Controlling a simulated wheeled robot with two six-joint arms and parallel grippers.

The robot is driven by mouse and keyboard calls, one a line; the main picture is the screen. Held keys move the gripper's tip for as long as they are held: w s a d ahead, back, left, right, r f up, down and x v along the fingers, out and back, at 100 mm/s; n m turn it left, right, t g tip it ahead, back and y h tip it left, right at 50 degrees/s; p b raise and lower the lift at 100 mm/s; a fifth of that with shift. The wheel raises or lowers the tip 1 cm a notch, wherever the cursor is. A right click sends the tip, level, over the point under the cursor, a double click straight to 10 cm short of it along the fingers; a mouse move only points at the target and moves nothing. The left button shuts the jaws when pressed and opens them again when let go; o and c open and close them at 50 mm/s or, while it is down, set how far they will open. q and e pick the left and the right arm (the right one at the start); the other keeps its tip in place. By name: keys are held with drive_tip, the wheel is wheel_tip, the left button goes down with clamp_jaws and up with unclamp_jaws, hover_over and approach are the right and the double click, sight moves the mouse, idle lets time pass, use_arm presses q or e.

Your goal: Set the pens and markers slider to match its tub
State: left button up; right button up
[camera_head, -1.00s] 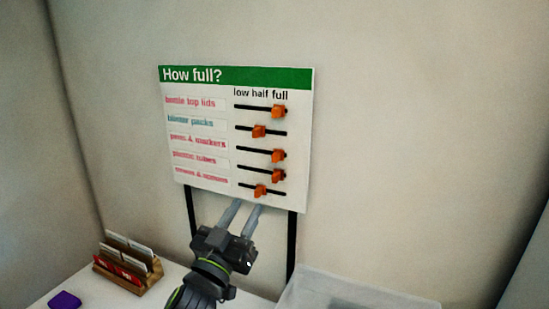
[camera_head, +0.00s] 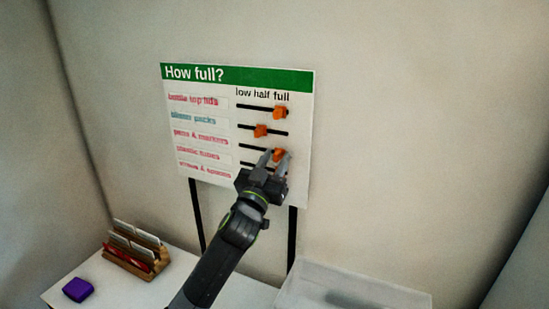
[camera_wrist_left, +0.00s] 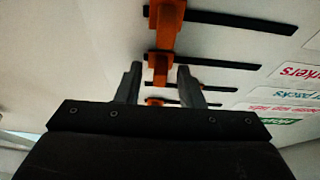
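In the left wrist view the knob (camera_wrist_left: 160,61) shows between the two fingertips (camera_wrist_left: 160,68), with a gap at the right finger; contact is unclear. My gripper hides the lower sliders in the head view. My right gripper is out of view.
Other orange knobs are close by: bottle top lids (camera_head: 280,112) and blister packs (camera_head: 261,131) above. A clear tub (camera_head: 300,290) stands at the lower right, its contents unclear. A wooden card holder (camera_head: 140,262) and a purple block (camera_head: 78,290) are at the lower left.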

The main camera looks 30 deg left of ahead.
use_arm(q)
drive_tip(key=shift+c, duration=0.4)
clamp_jaws()
drive_tip(key=shift+a, duration=0.1)
